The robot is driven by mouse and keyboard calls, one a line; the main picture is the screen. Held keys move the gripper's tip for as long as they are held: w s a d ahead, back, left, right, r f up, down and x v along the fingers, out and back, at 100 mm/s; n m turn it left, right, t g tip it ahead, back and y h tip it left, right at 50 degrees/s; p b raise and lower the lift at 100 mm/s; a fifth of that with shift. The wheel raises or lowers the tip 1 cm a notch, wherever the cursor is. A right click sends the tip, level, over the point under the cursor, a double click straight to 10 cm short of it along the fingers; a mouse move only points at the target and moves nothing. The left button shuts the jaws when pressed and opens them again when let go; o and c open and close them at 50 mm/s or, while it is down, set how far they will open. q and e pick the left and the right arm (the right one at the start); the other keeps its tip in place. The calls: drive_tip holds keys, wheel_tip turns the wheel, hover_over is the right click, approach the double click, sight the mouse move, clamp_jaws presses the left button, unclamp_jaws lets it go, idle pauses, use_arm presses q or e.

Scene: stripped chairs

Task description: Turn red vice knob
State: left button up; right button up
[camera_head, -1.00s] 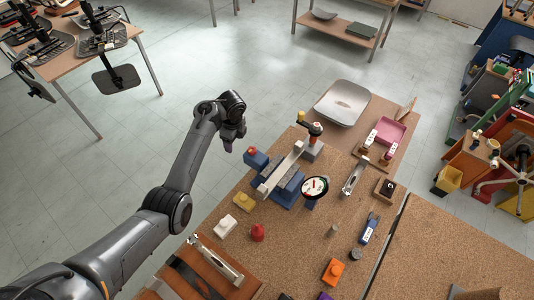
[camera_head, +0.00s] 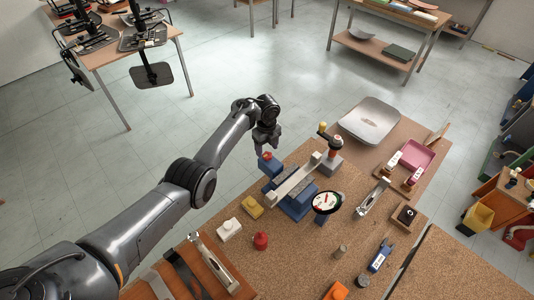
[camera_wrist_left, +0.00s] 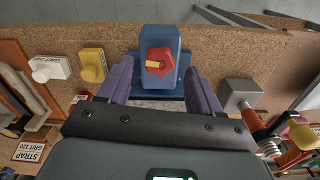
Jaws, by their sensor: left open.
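The red vice knob (camera_head: 267,156) sits on the end of the blue vice (camera_head: 297,196) at the bench's left edge. In the left wrist view the knob (camera_wrist_left: 158,62), with a yellow mark, faces the camera on a blue block (camera_wrist_left: 160,38). My left gripper (camera_head: 266,146) hangs right by the knob. Its purple fingers (camera_wrist_left: 160,75) are open, one on each side of the block and knob, with visible space around the knob. Whether the fingers reach the knob's depth cannot be told. My right gripper is not in view.
A round dial gauge (camera_head: 327,202) stands beside the vice. A red-and-black tool (camera_head: 332,145) stands behind it. A yellow block (camera_head: 253,207), a white block (camera_head: 229,229) and a red piece (camera_head: 261,241) lie in front. Floor left of the bench is open.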

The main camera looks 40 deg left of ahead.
sight(267, 157)
use_arm(q)
drive_tip(key=shift+f+b, duration=0.3)
drive_tip(key=shift+f, duration=1.1)
drive_tip(key=c, duration=1)
drive_tip(key=shift+c, duration=0.2)
drive_tip(key=shift+r+n, duration=0.1)
drive_tip(key=shift+n, duration=0.2)
